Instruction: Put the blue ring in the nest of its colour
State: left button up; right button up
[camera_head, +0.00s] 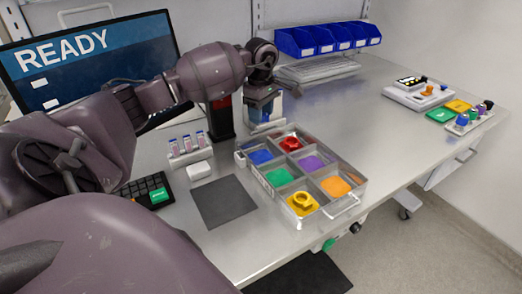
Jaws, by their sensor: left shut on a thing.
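My left gripper (264,101) points down above the bench, behind the tray. It is shut on a small blue thing, which appears to be the blue ring (267,113); its shape is largely hidden by the fingers. The compartment tray (257,177) stands in front, with coloured nests. The blue nest (261,157) is in its back left compartment, in front of and below the gripper. A red ring (291,143) sits in the back right compartment and a yellow ring (302,201) in the front left one. My right gripper is not in view.
Green (279,177), purple (311,163) and orange (335,186) nests fill other compartments. A vial rack (188,152), white box (199,170) and dark mat (224,202) lie left of the tray. Blue bins (327,38) stand behind.

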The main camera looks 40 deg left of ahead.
pick_arm(q)
send_over(261, 157)
notch_tip(261, 157, down, 10)
notch_tip(261, 157, down, 3)
jog(key=shift+f, duration=0.55)
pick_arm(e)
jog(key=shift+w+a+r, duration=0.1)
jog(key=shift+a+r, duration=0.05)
